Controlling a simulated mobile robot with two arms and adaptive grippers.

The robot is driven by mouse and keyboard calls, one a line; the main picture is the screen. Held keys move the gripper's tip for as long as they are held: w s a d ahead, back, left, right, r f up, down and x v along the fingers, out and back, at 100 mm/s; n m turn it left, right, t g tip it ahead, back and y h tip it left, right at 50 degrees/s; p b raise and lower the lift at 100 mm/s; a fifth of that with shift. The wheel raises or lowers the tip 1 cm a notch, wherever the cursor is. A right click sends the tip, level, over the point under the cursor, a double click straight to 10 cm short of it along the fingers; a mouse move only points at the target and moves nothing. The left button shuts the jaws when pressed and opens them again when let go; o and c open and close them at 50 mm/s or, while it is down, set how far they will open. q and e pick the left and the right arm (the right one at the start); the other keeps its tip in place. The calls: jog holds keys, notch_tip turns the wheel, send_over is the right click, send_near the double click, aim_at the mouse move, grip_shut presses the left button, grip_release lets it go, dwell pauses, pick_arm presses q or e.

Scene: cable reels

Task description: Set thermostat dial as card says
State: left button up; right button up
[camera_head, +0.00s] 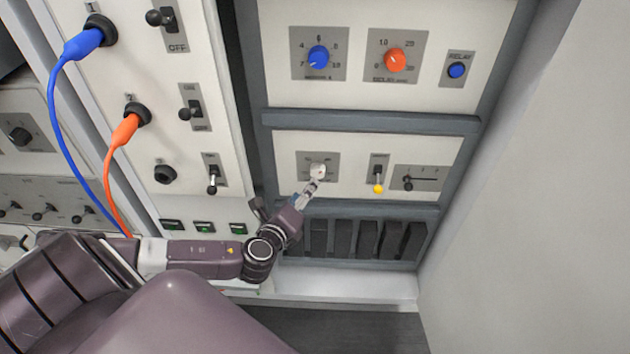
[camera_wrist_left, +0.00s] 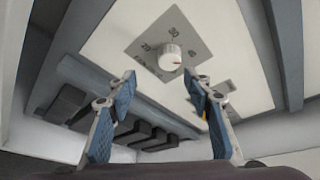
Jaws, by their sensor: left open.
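The thermostat dial (camera_head: 318,171) is a white knob with a small red mark, on a grey plate in the lower panel. In the left wrist view the dial (camera_wrist_left: 170,57) stands out from a plate (camera_wrist_left: 200,45) marked 20, 30 and 40. Its red mark faces roughly toward 40; the exact setting is too small to tell. My left gripper (camera_wrist_left: 160,77) is open, its blue-padded fingers spread below and either side of the dial, apparently not touching it. In the head view the left gripper (camera_head: 310,189) partly covers the dial's plate. I see no card. My right gripper is not in view.
A yellow-tipped switch (camera_head: 378,188) and a slider (camera_head: 408,183) sit right of the dial. Blue (camera_head: 318,57) and orange (camera_head: 394,60) knobs are above. Blue (camera_head: 52,110) and orange (camera_head: 107,180) cables hang at the left.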

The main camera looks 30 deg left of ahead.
aim_at(317, 174)
pick_arm(q)
jog(key=shift+t, duration=0.3)
jog(key=x, duration=0.5)
jog(key=r+x, duration=0.1)
jog(key=x, duration=0.1)
jog(key=shift+w+d, duration=0.15)
jog(key=shift+w, duration=0.25)
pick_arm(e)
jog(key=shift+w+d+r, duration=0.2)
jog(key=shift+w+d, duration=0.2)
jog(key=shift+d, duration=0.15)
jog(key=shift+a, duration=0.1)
